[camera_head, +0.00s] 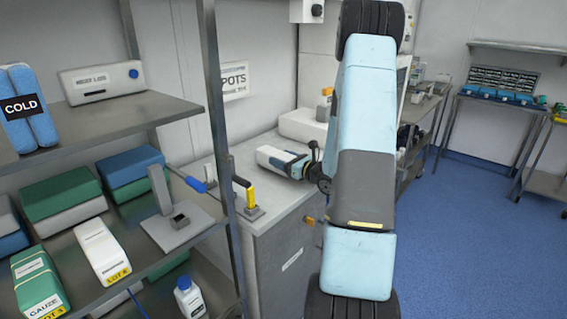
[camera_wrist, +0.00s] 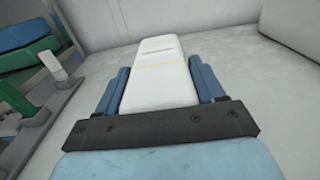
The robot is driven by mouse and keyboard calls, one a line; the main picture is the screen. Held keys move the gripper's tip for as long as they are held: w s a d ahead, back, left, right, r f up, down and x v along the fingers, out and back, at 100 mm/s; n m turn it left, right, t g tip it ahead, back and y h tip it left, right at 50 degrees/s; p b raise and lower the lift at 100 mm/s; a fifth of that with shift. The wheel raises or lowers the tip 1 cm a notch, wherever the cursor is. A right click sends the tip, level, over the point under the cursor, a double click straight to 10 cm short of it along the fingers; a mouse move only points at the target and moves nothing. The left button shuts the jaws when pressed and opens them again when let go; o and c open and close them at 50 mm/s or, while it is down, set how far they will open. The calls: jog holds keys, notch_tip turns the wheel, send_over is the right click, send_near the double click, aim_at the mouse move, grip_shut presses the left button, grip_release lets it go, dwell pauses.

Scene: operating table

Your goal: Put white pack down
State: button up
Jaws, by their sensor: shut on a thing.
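The white pack (camera_wrist: 162,50) is in the middle of the wrist view, a pale block with a thin yellowish line across it. My gripper (camera_wrist: 158,72) is shut on it, with one blue finger along each side. The pack is over the light grey counter top (camera_wrist: 240,75); I cannot tell whether its underside touches the counter. In the head view my gripper (camera_head: 268,157) is over the counter (camera_head: 225,165), left of my arm. There I cannot clearly tell the pack apart from the gripper.
A metal shelf (camera_head: 120,122) with several packs and a bottle (camera_head: 188,297) stands at the left. A white box (camera_head: 303,125) is at the counter's back. Bare counter shows right of the pack.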

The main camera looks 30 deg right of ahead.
jog(key=shift+w+a+f, duration=0.1)
jog(key=shift+a+f, duration=0.3)
jog(key=shift+f, duration=0.3)
jog(key=o, duration=1.2)
jog(key=shift+o, duration=0.2)
jog(key=v, duration=1.2)
